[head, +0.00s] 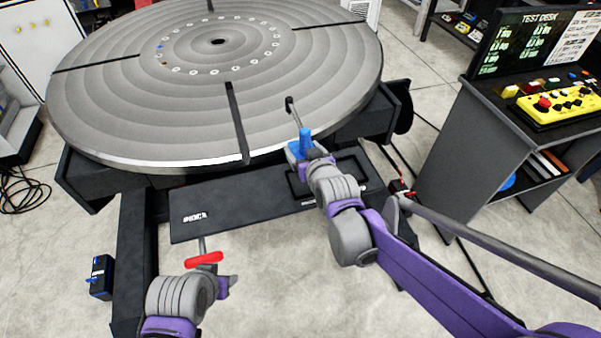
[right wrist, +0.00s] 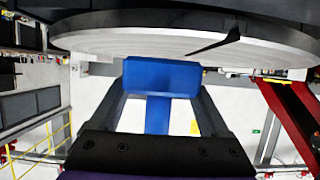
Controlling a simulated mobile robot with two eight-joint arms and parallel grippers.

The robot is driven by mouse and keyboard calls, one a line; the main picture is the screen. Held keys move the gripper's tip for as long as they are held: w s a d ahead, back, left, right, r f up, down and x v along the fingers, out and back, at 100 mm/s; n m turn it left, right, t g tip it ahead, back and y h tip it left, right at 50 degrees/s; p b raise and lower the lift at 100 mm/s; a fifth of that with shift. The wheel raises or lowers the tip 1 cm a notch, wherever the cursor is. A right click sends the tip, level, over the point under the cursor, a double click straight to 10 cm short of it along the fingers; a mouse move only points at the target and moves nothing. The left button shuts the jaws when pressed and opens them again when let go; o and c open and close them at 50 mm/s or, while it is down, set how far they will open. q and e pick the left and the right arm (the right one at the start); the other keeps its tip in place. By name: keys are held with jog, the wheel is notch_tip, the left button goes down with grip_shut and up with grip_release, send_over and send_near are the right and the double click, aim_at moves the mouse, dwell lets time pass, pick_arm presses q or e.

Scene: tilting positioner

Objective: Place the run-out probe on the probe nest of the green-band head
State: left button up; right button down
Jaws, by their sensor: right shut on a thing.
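My right gripper (head: 301,153) is shut on a blue piece (head: 305,138), which I take to be the run-out probe, just off the front edge of the big round table. In the right wrist view the blue piece (right wrist: 161,78) is a wide block with a narrower stem, between the two dark fingers (right wrist: 158,108). A thin dark rod (head: 292,112) rises above it in the head view; I cannot tell whether it belongs to it. My left arm is at lower left; its fingers are not clear. I cannot make out a green-band head or a probe nest.
The grey round table (head: 120,115) has dark radial slots and a ring of small holes. Below it is a dark shelf (head: 240,205) with a white label. A test desk (head: 465,150) with a yellow control box (head: 560,103) stands right.

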jog(key=f, duration=0.4)
jog(key=shift+s+d+f+b, duration=0.1)
jog(key=shift+s+f+b, duration=0.1)
jog(key=shift+b, duration=0.1)
jog(key=shift+f, duration=2.2)
jog(key=shift+f+b, duration=0.1)
jog(key=shift+b, duration=0.2)
jog(key=shift+f+b, duration=0.5)
jog(key=shift+f, duration=0.05)
